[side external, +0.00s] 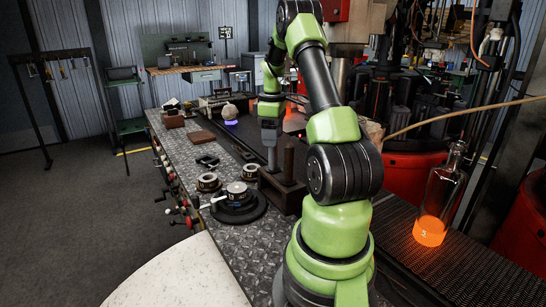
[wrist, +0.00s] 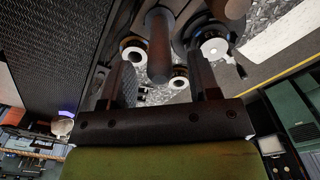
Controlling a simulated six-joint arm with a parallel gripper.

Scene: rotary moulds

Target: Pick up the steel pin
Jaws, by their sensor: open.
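A dark upright post (side external: 289,161), which may be the steel pin, rises from a dark block in the side external view. In the wrist view a brownish-grey cylinder (wrist: 159,48) stands ahead of my fingers; it seems to be the same post, but I cannot be sure. My gripper (side external: 271,168) points down just left of the post in the side view. In the wrist view my gripper (wrist: 164,82) shows its two fingers wide apart with nothing held between them. The cylinder's near end lies roughly between the fingertips in the picture; its distance is unclear.
A dark block (side external: 283,193) stands under the post. A round dark mould with a pale disc (side external: 238,190) and several smaller ring parts (side external: 208,182) lie on the metal bench (side external: 230,240). A glass bottle with a glowing base (side external: 432,225) stands on the conveyor at right.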

